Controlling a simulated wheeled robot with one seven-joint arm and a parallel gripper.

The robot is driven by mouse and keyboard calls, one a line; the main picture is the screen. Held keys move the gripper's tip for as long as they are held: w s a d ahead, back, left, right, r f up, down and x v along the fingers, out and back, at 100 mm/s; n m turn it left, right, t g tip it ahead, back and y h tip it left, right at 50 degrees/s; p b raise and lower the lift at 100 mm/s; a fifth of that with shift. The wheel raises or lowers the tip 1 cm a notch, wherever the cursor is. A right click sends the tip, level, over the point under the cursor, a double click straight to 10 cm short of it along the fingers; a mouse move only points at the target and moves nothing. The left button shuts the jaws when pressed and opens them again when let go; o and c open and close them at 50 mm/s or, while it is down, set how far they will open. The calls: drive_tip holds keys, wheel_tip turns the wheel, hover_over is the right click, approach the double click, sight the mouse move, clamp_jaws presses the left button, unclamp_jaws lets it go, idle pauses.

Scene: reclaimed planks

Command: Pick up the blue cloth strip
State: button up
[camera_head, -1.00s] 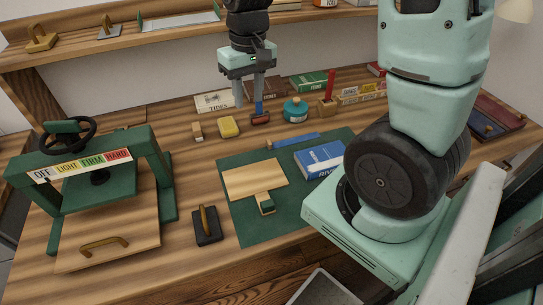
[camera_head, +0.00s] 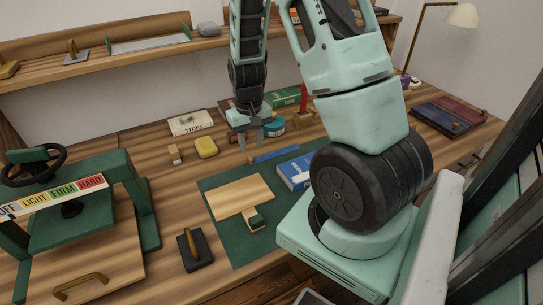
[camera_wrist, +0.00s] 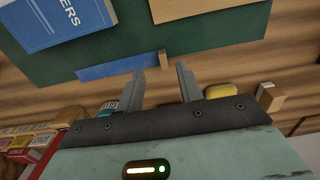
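My gripper (camera_head: 251,144) is over the table at the strip's left end in the head view. In the wrist view my gripper (camera_wrist: 160,65) has its two fingers apart with nothing between them. The height of the fingertips above the strip is hard to judge.
The blue book (camera_head: 296,172) and the wooden board (camera_head: 240,196) lie on the mat. A yellow block (camera_head: 206,147), a teal jar (camera_head: 274,126) and a book marked TIDES (camera_head: 190,122) stand behind.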

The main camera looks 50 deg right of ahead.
sight(251, 159)
drive_tip(key=shift+w+f, duration=0.15)
drive_tip(key=shift+f, duration=1.25)
drive_tip(key=shift+w+f, duration=0.1)
drive_tip(key=shift+f, duration=1.25)
drive_tip(key=shift+a, duration=0.1)
clamp_jaws()
